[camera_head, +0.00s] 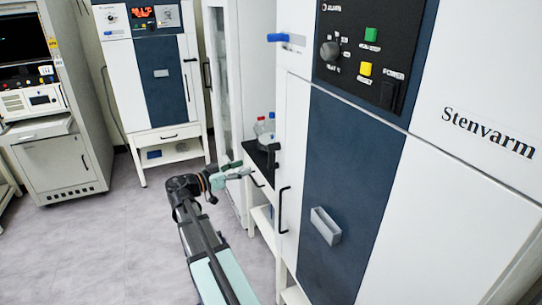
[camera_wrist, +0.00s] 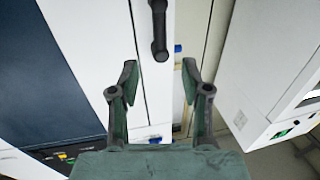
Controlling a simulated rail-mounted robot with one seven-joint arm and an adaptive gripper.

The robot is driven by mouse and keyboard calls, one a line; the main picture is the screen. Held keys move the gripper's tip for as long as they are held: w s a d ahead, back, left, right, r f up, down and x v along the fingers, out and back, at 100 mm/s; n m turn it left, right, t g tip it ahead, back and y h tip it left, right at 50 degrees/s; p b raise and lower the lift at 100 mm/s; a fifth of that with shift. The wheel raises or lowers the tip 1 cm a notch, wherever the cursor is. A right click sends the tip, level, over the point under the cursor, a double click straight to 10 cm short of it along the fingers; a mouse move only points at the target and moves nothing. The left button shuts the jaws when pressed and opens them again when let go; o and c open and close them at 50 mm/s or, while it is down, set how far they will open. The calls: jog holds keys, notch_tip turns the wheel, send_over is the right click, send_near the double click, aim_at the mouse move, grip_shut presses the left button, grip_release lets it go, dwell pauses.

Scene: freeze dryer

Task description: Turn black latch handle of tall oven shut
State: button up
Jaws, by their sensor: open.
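The tall white oven (camera_head: 432,210) marked Stenvarm has a blue front panel and fills the right of the head view. A thin black bar handle (camera_head: 280,210) is on its front, left of the blue panel. In the wrist view a black handle with a rounded end (camera_wrist: 158,35) stands upright on the white front and runs off the top edge. My gripper (camera_head: 245,172) is open and empty, left of the oven's front. In the wrist view its two fingers (camera_wrist: 160,76) are spread, with the handle's end between and beyond them, apparently not touching.
A blue lever (camera_head: 285,38) sticks out from the oven's upper left. Bottles (camera_head: 265,126) stand on a dark shelf behind my gripper. A second blue-fronted oven (camera_head: 150,75) and an instrument cabinet (camera_head: 60,165) stand farther back. The grey floor at left is clear.

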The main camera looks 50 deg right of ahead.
aim_at(271, 164)
jog(key=p+x, duration=0.3)
jog(key=x, duration=0.9)
jog(key=shift+s+d+p, duration=0.1)
jog(key=shift+d+p, duration=0.2)
jog(key=shift+d, duration=0.05)
grip_shut()
